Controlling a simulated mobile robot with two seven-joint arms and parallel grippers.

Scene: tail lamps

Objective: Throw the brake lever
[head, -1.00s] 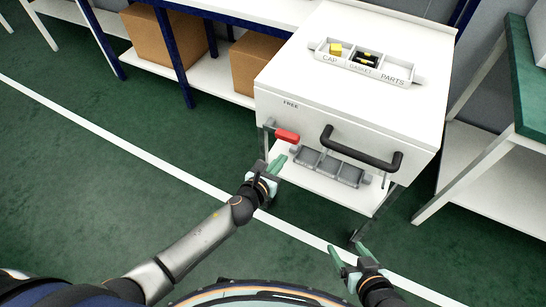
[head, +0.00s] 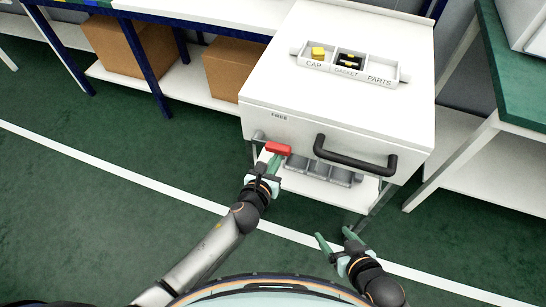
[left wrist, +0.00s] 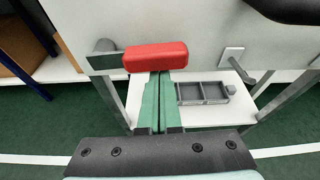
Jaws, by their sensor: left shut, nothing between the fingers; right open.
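The red brake lever (head: 278,148) sticks out level from the left of the white cart's (head: 300,115) front face, under the word FREE. In the left wrist view its red grip (left wrist: 156,56) lies across the fingertips, on a grey arm. My left gripper (head: 273,163) is shut and empty, its green fingers pointing up at the underside of the grip. The fingertips look to be at or touching the grip; contact is hard to tell. My right gripper (head: 335,238) is open and empty, low in front of the cart, apart from it.
A black handle (head: 355,158) juts from the cart front, right of the lever. A grey divided bin (head: 320,170) sits on the lower shelf. A parts tray (head: 350,65) is on top. A green-topped table (head: 515,90) stands right; the floor in front is clear.

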